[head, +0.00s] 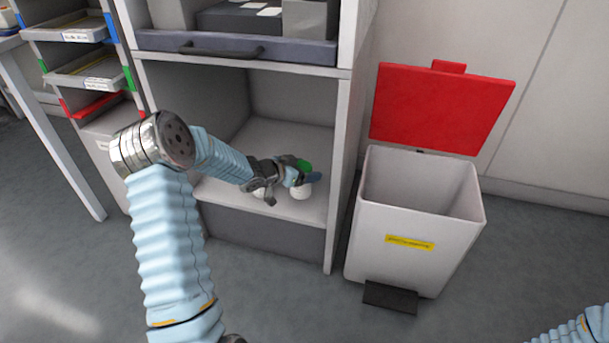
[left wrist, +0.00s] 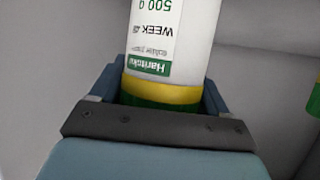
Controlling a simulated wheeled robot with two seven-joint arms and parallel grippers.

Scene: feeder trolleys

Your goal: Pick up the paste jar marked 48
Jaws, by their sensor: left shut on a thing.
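My left gripper (head: 300,177) reaches into the open lower bay of the cabinet. It is shut on a white paste jar (left wrist: 172,30) with a yellow band and a green end between the blue fingers in the left wrist view. The label reads upside down there, with "500 g" and "WEEK" and a small number that looks like 48 but is blurred. In the head view the gripper partly hides white jars low in the bay, one at its right (head: 300,192). I cannot tell whether the held jar touches the shelf. My right gripper is out of view.
Another jar with green and yellow shows at the right edge of the left wrist view (left wrist: 314,98). The cabinet's side panel (head: 345,150) stands close right of the gripper. A white bin (head: 400,265) with a raised red lid (head: 440,105) stands further right. A drawer (head: 235,48) is above.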

